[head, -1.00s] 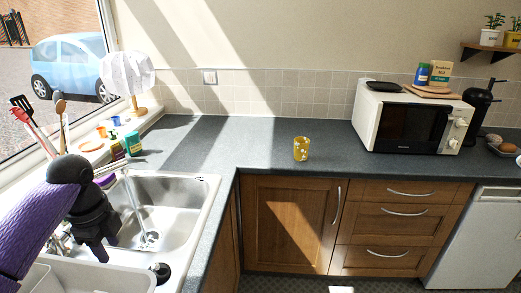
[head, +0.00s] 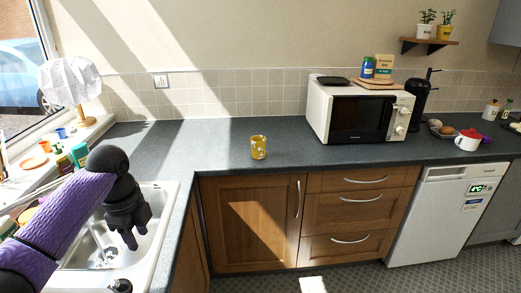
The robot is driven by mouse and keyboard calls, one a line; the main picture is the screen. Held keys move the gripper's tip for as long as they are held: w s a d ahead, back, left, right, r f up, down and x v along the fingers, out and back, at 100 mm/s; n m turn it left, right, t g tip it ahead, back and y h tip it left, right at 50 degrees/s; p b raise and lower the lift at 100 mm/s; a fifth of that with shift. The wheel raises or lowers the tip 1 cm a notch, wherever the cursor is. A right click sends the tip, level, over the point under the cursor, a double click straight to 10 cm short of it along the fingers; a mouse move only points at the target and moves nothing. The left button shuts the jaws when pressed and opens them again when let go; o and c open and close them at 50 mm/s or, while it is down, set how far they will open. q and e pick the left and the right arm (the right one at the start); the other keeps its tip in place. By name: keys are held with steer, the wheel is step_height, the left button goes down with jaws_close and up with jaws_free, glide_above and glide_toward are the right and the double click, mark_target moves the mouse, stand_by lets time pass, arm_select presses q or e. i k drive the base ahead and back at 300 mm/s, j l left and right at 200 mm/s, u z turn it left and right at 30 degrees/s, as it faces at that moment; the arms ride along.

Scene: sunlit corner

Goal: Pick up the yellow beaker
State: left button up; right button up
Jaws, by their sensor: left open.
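The yellow beaker (head: 258,148) stands upright on the dark grey worktop (head: 215,145), near its front edge and above the wooden cupboard door. It has pale marks on its side. My left gripper (head: 132,240) hangs over the sink at the left, pointing down, with its jaws open and nothing seen between them. It is to the left of the beaker and well apart from it. My right gripper is not in view.
The sink (head: 165,215) lies under my left arm. A microwave (head: 362,112) stands right of the beaker, with items on top. A white lamp (head: 72,85) and small pots stand on the windowsill. The worktop around the beaker is clear.

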mark_target(258, 148)
steer(key=i+l+z, duration=0.1)
steer(key=i, duration=0.65)
steer(key=i+l+z, duration=0.1)
steer(key=i+l, duration=0.2)
steer(key=i, duration=0.45)
steer(key=i+l+z, duration=0.1)
steer(key=i, duration=0.7)
